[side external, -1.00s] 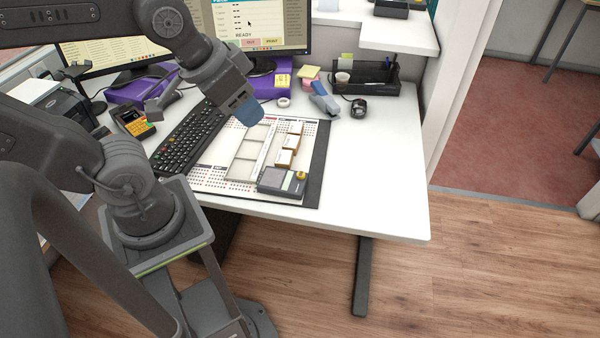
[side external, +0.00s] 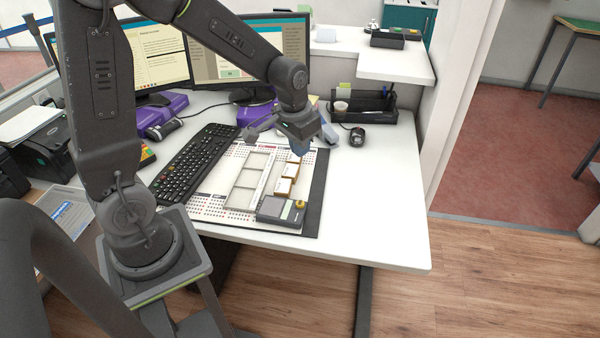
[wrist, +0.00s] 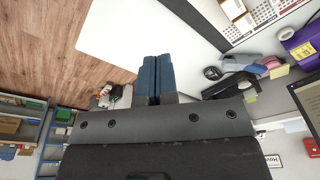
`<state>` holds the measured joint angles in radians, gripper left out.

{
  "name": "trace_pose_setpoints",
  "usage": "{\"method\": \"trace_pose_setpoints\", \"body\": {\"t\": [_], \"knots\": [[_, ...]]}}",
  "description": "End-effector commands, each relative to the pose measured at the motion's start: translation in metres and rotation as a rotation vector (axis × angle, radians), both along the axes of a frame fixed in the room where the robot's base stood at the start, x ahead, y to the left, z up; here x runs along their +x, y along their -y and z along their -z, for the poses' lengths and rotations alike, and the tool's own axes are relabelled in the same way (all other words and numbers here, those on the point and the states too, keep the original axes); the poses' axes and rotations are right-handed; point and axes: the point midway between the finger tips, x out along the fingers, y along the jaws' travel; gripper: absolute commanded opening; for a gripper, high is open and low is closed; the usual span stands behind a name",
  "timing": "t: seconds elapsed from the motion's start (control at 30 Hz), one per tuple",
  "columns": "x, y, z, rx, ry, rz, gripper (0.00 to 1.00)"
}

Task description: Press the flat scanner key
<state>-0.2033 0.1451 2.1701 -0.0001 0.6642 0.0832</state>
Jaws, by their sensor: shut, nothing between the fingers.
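A grey box-shaped device (side external: 281,210) with a dark display and a round yellow button (side external: 299,204) sits at the near right end of the white marked board (side external: 212,203). I cannot tell for sure which part is the flat scanner key. My gripper (side external: 299,149) is raised above the far right part of the board, beyond the small boxes and apart from the grey device. Its blue fingers also show in the wrist view (wrist: 155,76), pressed together with nothing between them. The grey device does not show in the wrist view.
Small brown-and-white boxes (side external: 284,187) stand in a row on the board between gripper and grey device. A black keyboard (side external: 193,163) lies to the left. A black organiser (side external: 366,104) and dark mouse-like object (side external: 357,137) stand at the back right. The white desk (side external: 380,195) is clear on the right.

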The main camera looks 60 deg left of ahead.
Motion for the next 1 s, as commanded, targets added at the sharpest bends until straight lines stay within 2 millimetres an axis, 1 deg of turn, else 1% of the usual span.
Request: {"method": "trace_pose_setpoints", "body": {"t": [0.03, 0.1, 0.2, 0.3, 0.4, 0.67, 1.0], "knots": [[0.008, -0.009, 0.023, -0.007, -0.037, -0.013, 0.0], [0.016, -0.019, 0.049, -0.014, -0.072, -0.025, 0.0], [0.024, -0.031, 0.082, -0.024, -0.111, -0.04, 0.0], [0.027, -0.039, 0.106, -0.032, -0.139, -0.05, 0.0], [0.028, -0.044, 0.12, -0.036, -0.153, -0.056, 0.0], [0.028, -0.045, 0.139, -0.038, -0.16, -0.057, 0.0], [0.028, -0.045, 0.183, -0.037, -0.161, -0.057, 0.0]]}}
